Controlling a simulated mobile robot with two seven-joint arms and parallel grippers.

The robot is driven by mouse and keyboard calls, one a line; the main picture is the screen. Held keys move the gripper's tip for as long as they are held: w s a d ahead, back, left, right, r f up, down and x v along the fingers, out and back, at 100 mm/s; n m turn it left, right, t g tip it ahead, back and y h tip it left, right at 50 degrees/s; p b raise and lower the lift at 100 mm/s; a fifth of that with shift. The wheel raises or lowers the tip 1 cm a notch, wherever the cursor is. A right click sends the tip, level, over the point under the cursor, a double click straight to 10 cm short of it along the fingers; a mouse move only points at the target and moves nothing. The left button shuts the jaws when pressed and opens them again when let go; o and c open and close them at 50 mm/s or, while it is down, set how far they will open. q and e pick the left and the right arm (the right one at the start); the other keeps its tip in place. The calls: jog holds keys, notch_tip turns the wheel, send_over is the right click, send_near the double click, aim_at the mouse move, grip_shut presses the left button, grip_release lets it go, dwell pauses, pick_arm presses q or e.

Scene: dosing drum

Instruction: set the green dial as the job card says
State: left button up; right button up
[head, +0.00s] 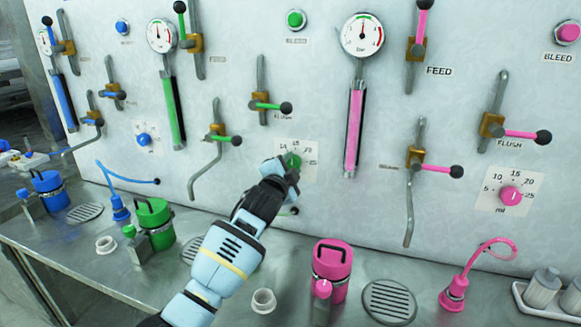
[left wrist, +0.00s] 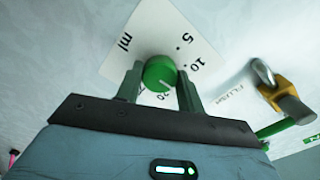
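The green dial (head: 292,160) sits on a white scale plate (head: 310,149) on the wall panel, with "15" and "20" legible in the head view. My left gripper (head: 290,172) is at the dial and covers its lower part. In the left wrist view the green dial (left wrist: 159,73) lies between the two fingers (left wrist: 160,82), one on each side, and they appear to touch it. A white mark shows on its face, but I cannot tell exactly which number it meets. "5", "10" and "ml" show on the plate. My right gripper and the job card are not in view.
A green-handled lever (head: 272,105) stands just above the dial, another (head: 222,138) to its left. The pink dial (head: 510,196) is at the right. On the bench are a green canister (head: 154,222), a pink canister (head: 332,262) and a white ring (head: 264,300).

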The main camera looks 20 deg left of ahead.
pick_arm(q)
jog(key=shift+c, duration=0.6)
jog(key=shift+n, duration=0.4)
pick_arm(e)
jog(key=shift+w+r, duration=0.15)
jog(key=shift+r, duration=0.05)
pick_arm(q)
jog(key=n+p, duration=0.1)
jog(key=n, duration=0.1)
jog(key=shift+r+n, duration=0.1)
jog(key=shift+n, duration=0.3)
jog(key=shift+n+p, duration=0.35)
jog(key=shift+n, duration=2.25)
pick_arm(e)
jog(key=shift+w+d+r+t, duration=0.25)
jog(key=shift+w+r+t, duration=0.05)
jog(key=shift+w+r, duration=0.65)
pick_arm(q)
jog(key=shift+f, duration=0.2)
jog(key=o, duration=1)
